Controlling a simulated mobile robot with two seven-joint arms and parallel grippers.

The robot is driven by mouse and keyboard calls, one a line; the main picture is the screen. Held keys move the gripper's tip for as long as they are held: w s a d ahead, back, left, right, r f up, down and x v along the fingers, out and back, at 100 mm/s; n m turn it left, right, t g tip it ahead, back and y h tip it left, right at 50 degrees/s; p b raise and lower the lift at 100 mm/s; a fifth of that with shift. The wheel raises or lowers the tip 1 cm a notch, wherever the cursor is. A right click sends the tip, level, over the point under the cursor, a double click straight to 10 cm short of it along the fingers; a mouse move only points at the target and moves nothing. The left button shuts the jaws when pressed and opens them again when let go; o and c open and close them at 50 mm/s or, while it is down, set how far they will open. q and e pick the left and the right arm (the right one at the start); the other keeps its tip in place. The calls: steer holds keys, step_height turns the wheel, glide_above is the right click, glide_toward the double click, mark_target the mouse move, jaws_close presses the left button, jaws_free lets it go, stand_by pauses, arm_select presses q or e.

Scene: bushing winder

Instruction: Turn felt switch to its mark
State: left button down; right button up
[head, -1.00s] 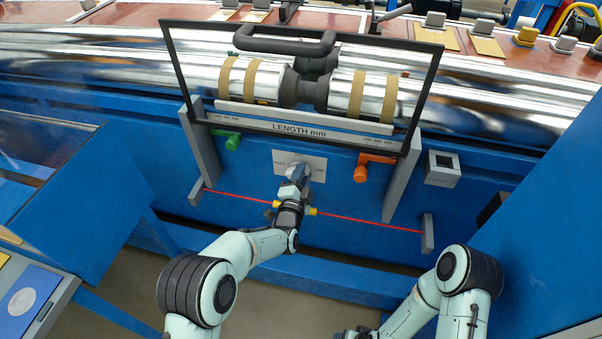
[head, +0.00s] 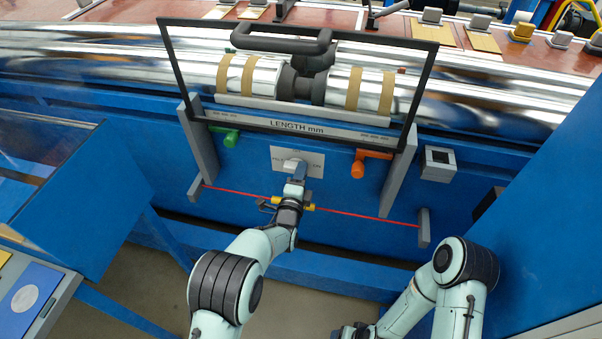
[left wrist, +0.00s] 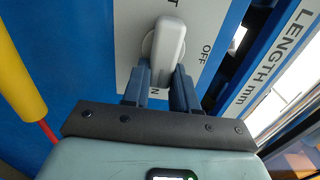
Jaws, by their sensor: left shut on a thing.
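The felt switch is a pale grey handle (left wrist: 166,48) on a round base, mounted on a white plate (left wrist: 200,22) on the blue machine front. The plate also shows in the head view (head: 312,158), with the switch (head: 292,165) at its middle. My left gripper (left wrist: 161,82) is shut on the handle, a dark blue finger on each side. In the wrist view OFF is printed right of the handle, and an N shows between the fingers. The rest of that word is hidden. My right gripper (head: 352,331) is low at the bottom edge, mostly cut off.
A green lever (head: 226,137) is left of the plate and an orange lever (head: 362,162) right of it. A red line (head: 345,212) runs between grey posts below, close to my left wrist. The black guard frame (head: 424,85) stands above.

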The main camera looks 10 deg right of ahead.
arm_select(q)
steer(key=shift+r, duration=0.2)
steer(key=c, duration=0.9)
jaws_free()
steer(key=shift+w+f, duration=0.1)
steer(key=shift+f, duration=0.05)
steer(key=p+v, duration=0.2)
steer(key=v, duration=1.1)
arm_select(e)
steer(key=shift+g+y, duration=0.3)
steer(key=shift+g, duration=0.3)
steer(key=s, duration=0.1)
steer(key=s+a+r, duration=0.1)
steer(key=s+r, duration=0.1)
steer(key=shift+s+a+r, duration=0.15)
steer(key=shift+a+r, duration=0.1)
steer(key=shift+a, duration=0.05)
